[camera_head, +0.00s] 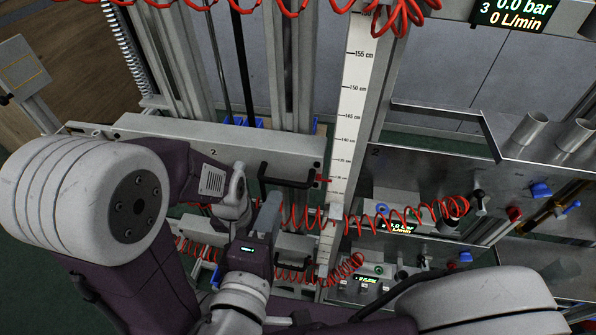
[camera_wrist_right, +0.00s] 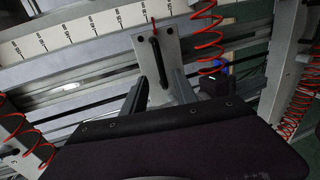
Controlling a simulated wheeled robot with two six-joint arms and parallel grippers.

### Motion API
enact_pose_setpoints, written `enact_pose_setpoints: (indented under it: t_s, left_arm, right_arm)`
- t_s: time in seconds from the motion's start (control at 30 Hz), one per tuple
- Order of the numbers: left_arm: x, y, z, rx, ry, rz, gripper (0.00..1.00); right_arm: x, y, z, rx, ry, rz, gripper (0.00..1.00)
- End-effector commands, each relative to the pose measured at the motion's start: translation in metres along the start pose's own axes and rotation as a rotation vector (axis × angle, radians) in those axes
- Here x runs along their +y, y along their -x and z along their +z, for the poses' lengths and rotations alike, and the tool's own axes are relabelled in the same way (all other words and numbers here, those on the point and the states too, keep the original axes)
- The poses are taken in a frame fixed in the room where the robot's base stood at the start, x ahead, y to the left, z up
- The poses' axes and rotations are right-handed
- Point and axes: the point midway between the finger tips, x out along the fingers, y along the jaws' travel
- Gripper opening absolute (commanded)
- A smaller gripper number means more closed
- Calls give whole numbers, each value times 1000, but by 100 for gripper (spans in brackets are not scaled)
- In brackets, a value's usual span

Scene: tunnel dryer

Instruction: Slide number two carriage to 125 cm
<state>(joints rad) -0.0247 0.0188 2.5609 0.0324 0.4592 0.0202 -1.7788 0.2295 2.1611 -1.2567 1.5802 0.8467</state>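Number two carriage (camera_head: 232,143) is a long grey bar marked "2" in the head view. A black handle (camera_head: 285,177) is at its right end, with a red pointer (camera_head: 323,178) beside the white scale (camera_head: 352,95). The pointer is below the 140 mark; the smaller figures there are hard to read. My right gripper (camera_head: 269,207) is just below the handle. In the right wrist view its fingers (camera_wrist_right: 159,82) are open, one on each side of a black handle (camera_wrist_right: 157,57) on a grey plate. A gap shows on both sides.
Red coiled hoses (camera_head: 405,215) hang beside and below the carriage. Another carriage with a handle (camera_head: 292,242) is lower down. A grey shelf (camera_head: 510,135) with metal cylinders (camera_head: 530,128) is at the right. The scale also shows in the right wrist view (camera_wrist_right: 65,36).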

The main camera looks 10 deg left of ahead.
Motion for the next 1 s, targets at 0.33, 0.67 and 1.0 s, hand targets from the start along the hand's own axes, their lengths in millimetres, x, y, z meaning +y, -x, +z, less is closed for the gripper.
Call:
enact_pose_setpoints:
  t_s: [0.33, 0.67, 1.0]
  left_arm:
    - [1, 28, -3, 1, 0, 0, 0]
    - [1, 31, -4, 1, 0, 0, 0]
    - [1, 31, -4, 1, 0, 0, 0]
  right_arm:
    - [2, -68, 2, -8, 5, -4, 34]
    - [-1, -85, 1, -2, 3, -5, 34]
    - [-1, -85, 1, -3, 3, -5, 0]
